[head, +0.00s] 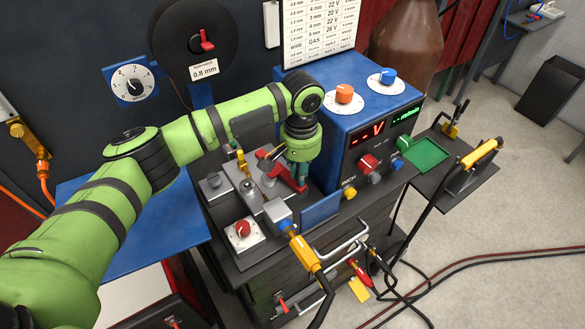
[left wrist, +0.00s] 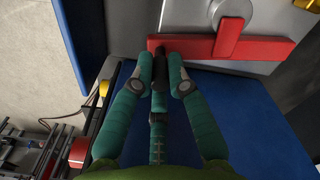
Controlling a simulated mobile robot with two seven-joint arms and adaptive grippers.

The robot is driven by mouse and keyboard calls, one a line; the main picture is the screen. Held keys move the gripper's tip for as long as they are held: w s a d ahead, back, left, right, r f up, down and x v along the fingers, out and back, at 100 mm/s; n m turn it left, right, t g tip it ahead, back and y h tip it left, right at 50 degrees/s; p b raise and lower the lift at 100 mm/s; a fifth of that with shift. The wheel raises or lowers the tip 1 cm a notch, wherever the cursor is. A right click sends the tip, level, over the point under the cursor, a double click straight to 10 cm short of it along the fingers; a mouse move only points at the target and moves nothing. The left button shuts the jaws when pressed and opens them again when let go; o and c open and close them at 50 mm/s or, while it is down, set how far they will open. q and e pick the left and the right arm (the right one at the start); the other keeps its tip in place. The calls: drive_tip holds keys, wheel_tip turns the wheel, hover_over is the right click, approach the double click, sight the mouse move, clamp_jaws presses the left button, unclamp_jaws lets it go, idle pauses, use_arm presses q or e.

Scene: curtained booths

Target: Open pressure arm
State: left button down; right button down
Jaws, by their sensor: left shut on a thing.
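The red pressure arm (head: 284,175) lies on the grey wire-feed unit, left of the blue welder box. In the left wrist view the red arm (left wrist: 245,48) runs across the top, with a round grey part over its middle. My left gripper (head: 297,180) reaches down to the arm's right end. In the left wrist view its teal fingers (left wrist: 161,72) are shut on the dark handle (left wrist: 158,92) at the arm's end. The contact is partly hidden in the head view. My right gripper is not in view.
The blue welder box (head: 335,125), with orange and blue dials, stands close on the right. A grey block with a red knob (head: 242,228) and a yellow torch connector (head: 303,252) are in front. A wire spool (head: 195,42) hangs behind. A side tray (head: 455,172) stands at right.

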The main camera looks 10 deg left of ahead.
use_arm(q)
drive_tip(key=shift+w+d+n, duration=0.25)
drive_tip(key=shift+w+n, duration=0.15)
drive_tip(key=shift+w, duration=0.05)
drive_tip(key=c, duration=1.2)
unclamp_jaws()
wheel_tip(320, 180, up, 12)
